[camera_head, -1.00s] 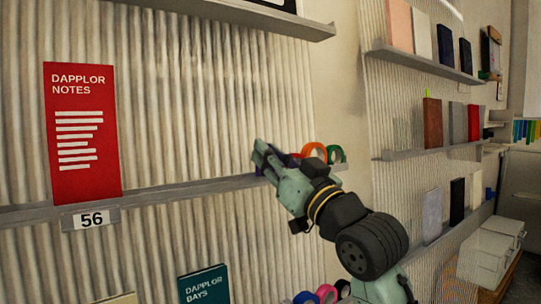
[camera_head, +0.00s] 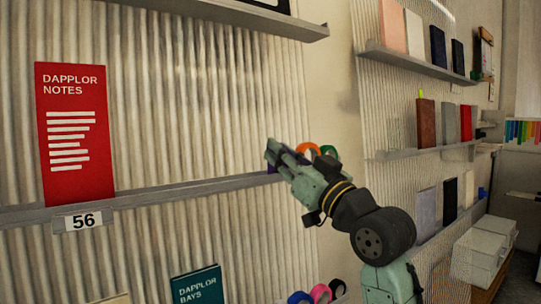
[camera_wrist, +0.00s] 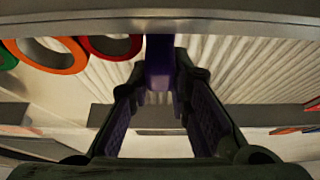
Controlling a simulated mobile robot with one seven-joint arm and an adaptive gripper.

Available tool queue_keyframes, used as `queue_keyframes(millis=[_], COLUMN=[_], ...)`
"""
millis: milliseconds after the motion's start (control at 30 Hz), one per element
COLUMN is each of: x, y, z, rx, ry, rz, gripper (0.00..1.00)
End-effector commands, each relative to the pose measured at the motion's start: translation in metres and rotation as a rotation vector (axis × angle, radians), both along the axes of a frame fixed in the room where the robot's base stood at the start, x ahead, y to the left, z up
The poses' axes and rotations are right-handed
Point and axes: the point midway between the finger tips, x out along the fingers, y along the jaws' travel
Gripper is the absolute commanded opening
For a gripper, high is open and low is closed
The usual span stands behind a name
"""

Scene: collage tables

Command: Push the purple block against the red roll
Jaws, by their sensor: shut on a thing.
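My gripper (camera_head: 273,156) is at the right end of the middle wall shelf (camera_head: 190,192). In the wrist view, its two fingers (camera_wrist: 161,85) are shut on the upright purple block (camera_wrist: 160,62). In the head view only a dark purple bit of the block shows beside the fingers. The red roll (camera_wrist: 112,47) stands just left of the block in the wrist view, very close to it; I cannot tell whether they touch. In the head view the red roll is hidden behind my gripper.
An orange roll (camera_head: 309,149) and a green roll (camera_head: 329,151) stand beyond my gripper near the shelf end. A red notes book (camera_head: 76,130) stands far left, with bare shelf between. More rolls (camera_head: 320,293) sit on a lower shelf.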

Motion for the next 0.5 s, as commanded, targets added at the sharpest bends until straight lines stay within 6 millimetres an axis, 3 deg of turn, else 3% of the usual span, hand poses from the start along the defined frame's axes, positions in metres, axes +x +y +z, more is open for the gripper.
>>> queue_keyframes(millis=[233, 267, 500], x=[0.0000, 0.0000, -0.0001], y=[-0.0004, -0.0004, -0.0002], z=[0.0001, 0.0001, 0.0000], rx=[0.000, 0.000, 0.001], ry=[-0.002, -0.002, -0.002], rz=[0.000, 0.000, 0.000], gripper=[0.00, 0.19, 0.35])
